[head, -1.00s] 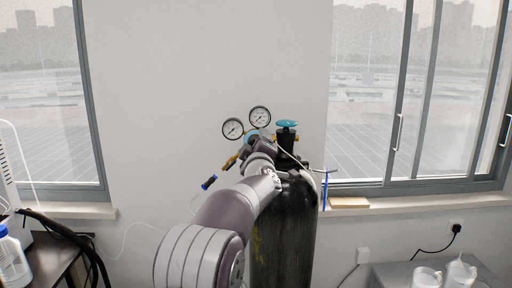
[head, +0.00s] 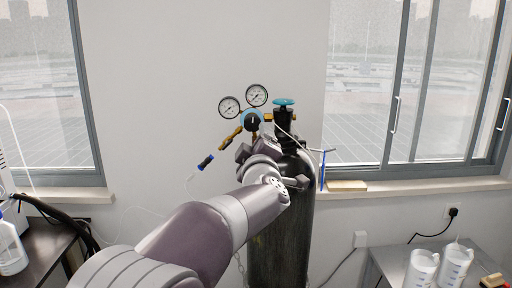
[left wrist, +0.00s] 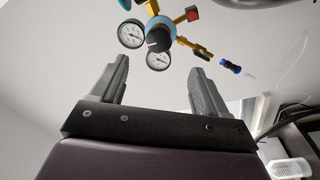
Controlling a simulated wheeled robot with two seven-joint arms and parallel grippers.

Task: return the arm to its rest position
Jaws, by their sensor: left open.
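My left arm reaches up from the bottom of the head view toward a black gas cylinder (head: 282,235) with a teal valve wheel (head: 284,102). A regulator with two round gauges (head: 257,96) and a black knob (head: 252,121) is fitted to the cylinder. My left gripper (head: 254,146) is just below the knob in the head view, partly hidden by its own wrist. In the left wrist view, its two fingers (left wrist: 160,72) are spread with nothing between them. The regulator knob (left wrist: 158,39) shows beyond the fingertips, apart from them. My right gripper is not in view.
A grey table with white jugs (head: 421,269) stands at the lower right. A dark table (head: 40,252) with a bottle (head: 11,250) and black hoses is at the left. A thin hose hangs by the blue fitting (head: 206,162). Windows and wall lie behind.

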